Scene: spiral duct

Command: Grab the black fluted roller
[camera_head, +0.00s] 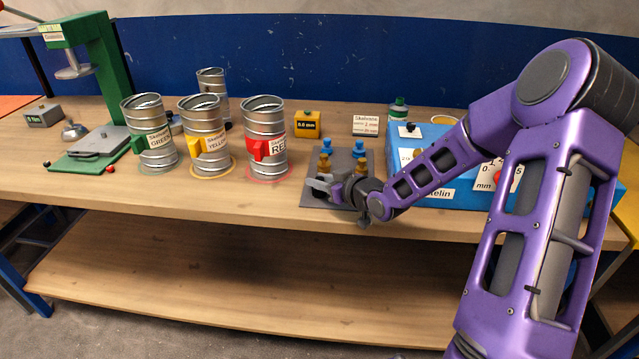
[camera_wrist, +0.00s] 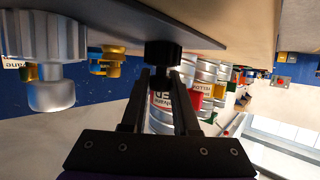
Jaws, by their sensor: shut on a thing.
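The black fluted roller (camera_wrist: 163,53) is between my fingertips in the wrist view, which looks upside down. My gripper (camera_wrist: 166,76) is shut on it, with one finger on each side. The roller's wide fluted end is close to the grey mat (camera_wrist: 130,22); I cannot tell whether it touches. In the head view my gripper (camera_head: 322,186) is low over the front left part of the mat (camera_head: 372,160), and its fingers mostly hide the roller.
Blue and yellow rollers (camera_head: 326,152) stand behind my gripper, and a large grey fluted piece (camera_wrist: 48,45) is close by. The red-labelled duct (camera_head: 265,125) stands left of the mat. A blue case (camera_head: 440,198) is to the right. The bench front is clear.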

